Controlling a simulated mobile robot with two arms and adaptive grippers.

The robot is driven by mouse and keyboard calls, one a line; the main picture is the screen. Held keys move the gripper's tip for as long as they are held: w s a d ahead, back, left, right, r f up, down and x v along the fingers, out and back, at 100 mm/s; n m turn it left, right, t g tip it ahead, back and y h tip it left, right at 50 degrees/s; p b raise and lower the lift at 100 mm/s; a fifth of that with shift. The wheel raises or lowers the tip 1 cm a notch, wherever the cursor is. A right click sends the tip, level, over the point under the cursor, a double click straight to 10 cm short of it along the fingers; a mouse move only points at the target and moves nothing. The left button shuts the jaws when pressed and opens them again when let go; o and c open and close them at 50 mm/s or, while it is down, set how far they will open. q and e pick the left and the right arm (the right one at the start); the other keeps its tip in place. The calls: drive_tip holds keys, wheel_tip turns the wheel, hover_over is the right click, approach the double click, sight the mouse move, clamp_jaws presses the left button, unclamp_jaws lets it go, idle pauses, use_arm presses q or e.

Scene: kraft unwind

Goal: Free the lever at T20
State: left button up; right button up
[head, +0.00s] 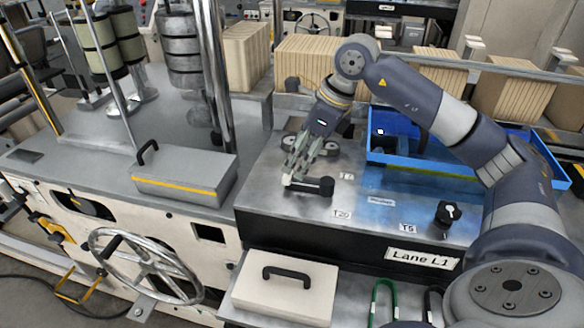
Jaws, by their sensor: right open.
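A dark lever (312,186) lies nearly flat on the grey metal panel, behind the T20 label (341,214). It has a black round end on the right and a pale tip on the left. My right gripper (298,168) reaches down from above, its fingers open just over the lever's left part. I cannot tell whether the fingers touch the lever, and they partly hide its left end. My left gripper is not in view.
A black knob (447,212) stands by the T5 label (409,227). A blue tray (425,168) lies behind the panel, under my right arm. A grey box with a handle (185,176) is left. A beige handled lid (285,292) and a handwheel (143,264) are in front.

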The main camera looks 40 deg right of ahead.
sight(292, 176)
drive_tip(key=x, duration=0.4)
drive_tip(key=shift+p, duration=0.3)
drive_tip(key=shift+w+a+f, duration=0.1)
drive_tip(key=shift+f, duration=0.25)
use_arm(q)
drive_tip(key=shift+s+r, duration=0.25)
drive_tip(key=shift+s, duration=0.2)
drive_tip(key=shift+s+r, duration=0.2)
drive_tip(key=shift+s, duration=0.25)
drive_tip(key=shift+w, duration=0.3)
use_arm(e)
clamp_jaws()
